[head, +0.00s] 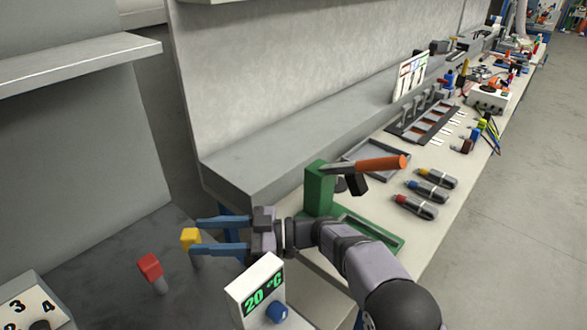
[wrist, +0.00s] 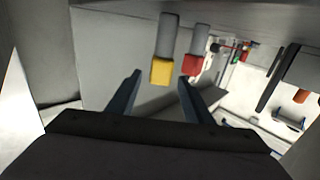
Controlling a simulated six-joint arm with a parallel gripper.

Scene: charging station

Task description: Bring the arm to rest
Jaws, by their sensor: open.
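My gripper (head: 189,235) reaches left over the dark surface with its two blue fingers spread open. A yellow-topped grey piece (head: 190,238) shows between the fingertips in the head view, its lower part partly hidden by the nearer finger. In the wrist view the yellow-topped piece (wrist: 161,71) appears just past the open fingertips (wrist: 160,78), with a gap to each finger. My arm extends from the lower right toward the left.
A red-topped piece (head: 150,267) stands left of the yellow one. A white box reading 20 °C (head: 255,288) stands close below my gripper. A green stand with an orange-handled lever (head: 320,190) is behind my arm.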

